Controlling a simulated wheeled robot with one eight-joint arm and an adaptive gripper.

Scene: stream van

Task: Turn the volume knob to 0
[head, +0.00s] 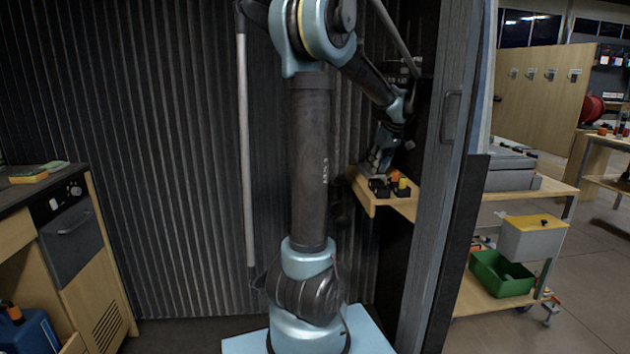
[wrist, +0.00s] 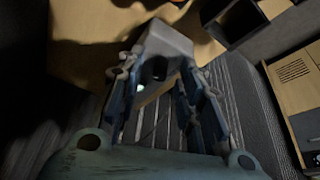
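No knob can be made out clearly as the volume knob. My gripper (head: 378,165) is low over a small wooden shelf (head: 375,205) in the head view, close to two small black boxes (head: 380,188). In the wrist view the two fingers of my gripper (wrist: 163,72) stand apart. A pale grey block (wrist: 166,38) with a dark round part (wrist: 156,68) shows between and beyond the fingertips. Whether the fingers touch it I cannot tell. An appliance panel (head: 72,192) with small round controls is at the far left of the head view, away from my gripper.
An orange piece (head: 395,175) and a yellow piece (head: 403,183) are at the black boxes. A dark door frame (head: 455,150) stands right of the shelf. A ribbed wall (head: 190,150) is behind my arm. A trolley with a green bin (head: 502,274) is outside.

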